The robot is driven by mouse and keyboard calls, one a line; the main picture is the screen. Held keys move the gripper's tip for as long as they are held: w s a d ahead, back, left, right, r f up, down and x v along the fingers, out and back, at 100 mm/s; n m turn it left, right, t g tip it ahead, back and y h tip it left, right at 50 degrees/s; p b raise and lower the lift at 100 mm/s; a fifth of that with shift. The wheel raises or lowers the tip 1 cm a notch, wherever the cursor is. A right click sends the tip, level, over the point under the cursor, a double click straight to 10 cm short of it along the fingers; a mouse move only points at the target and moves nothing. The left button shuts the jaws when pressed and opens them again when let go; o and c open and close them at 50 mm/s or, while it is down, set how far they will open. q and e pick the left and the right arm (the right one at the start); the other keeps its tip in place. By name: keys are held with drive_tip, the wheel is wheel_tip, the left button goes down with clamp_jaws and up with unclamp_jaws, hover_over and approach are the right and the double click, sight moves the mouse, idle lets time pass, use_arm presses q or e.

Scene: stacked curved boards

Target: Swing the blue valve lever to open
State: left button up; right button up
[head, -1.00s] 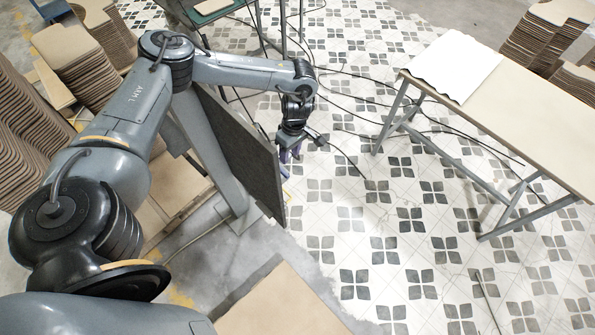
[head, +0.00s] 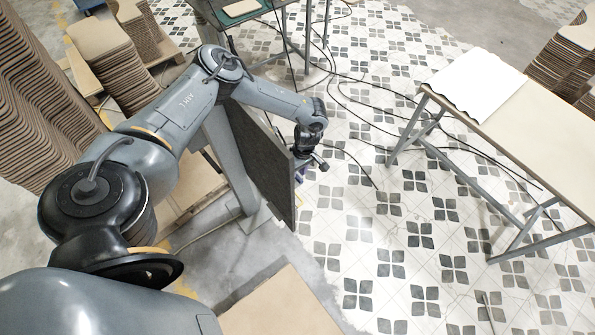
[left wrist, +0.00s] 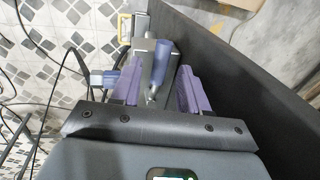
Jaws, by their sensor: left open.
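The blue valve lever shows in the left wrist view as a rounded blue handle (left wrist: 164,58), beside a grey metal body (left wrist: 145,57). My left gripper (left wrist: 158,88) is open, with its purple fingers on either side of the handle's near end in that picture. I cannot tell whether either finger touches it. Another blue part (left wrist: 103,78) sticks out left of the left finger. In the head view my left gripper (head: 301,173) is beside the dark upright panel (head: 262,155), partly hidden by its edge. The valve cannot be made out there. My right gripper is not in view.
The dark panel also runs close along the right of the gripper in the left wrist view (left wrist: 235,65). A table (head: 545,125) with a white sheet stands at the right. Black cables cross the tiled floor. Stacked curved boards (head: 98,65) stand at the left.

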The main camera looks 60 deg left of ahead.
use_arm(q)
drive_tip(key=shift+f, duration=0.2)
clamp_jaws()
idle(0.5)
